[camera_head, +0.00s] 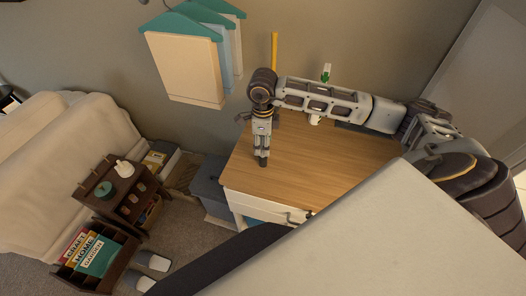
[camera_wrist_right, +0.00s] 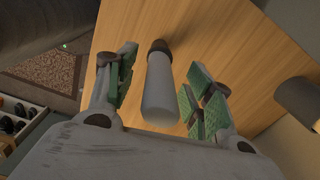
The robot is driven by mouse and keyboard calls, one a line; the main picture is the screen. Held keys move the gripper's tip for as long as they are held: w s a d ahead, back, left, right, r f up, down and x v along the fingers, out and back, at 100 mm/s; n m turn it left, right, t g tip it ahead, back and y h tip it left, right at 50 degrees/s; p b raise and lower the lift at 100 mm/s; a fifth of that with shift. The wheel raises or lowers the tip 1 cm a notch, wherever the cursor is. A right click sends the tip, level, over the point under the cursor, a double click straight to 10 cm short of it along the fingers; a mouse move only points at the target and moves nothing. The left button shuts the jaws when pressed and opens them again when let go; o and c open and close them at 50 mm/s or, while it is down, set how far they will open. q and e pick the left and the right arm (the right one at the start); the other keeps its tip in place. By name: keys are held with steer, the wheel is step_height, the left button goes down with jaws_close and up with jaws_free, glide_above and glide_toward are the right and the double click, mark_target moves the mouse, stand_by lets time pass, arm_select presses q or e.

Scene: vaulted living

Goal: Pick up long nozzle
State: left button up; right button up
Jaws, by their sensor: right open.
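A pale grey-white cylinder (camera_wrist_right: 162,95) with a dark end, which may be the long nozzle, shows in the right wrist view. It lies in line with the gap between the fingers of my right gripper (camera_wrist_right: 160,85), over the wooden top. The green-padded fingers are open, with visible space on both sides of the cylinder. In the head view my right gripper (camera_head: 262,148) points down over the left part of the wooden dresser top (camera_head: 320,160); the cylinder cannot be made out clearly there. My left gripper is out of view.
A yellow upright stick (camera_head: 274,48) and a green-and-white item (camera_head: 326,73) stand toward the back wall. A grey-brown cylinder (camera_wrist_right: 299,94) is at the right in the wrist view. A grey bin (camera_head: 209,187) stands left of the dresser. The dresser top's front middle is clear.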

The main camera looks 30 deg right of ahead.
jaws_close()
steer(key=shift+r, duration=0.2)
step_height(320, 180, up, 8)
steer(key=shift+f+b, duration=0.15)
steer(key=shift+b, duration=0.65)
steer(key=shift+r, duration=1)
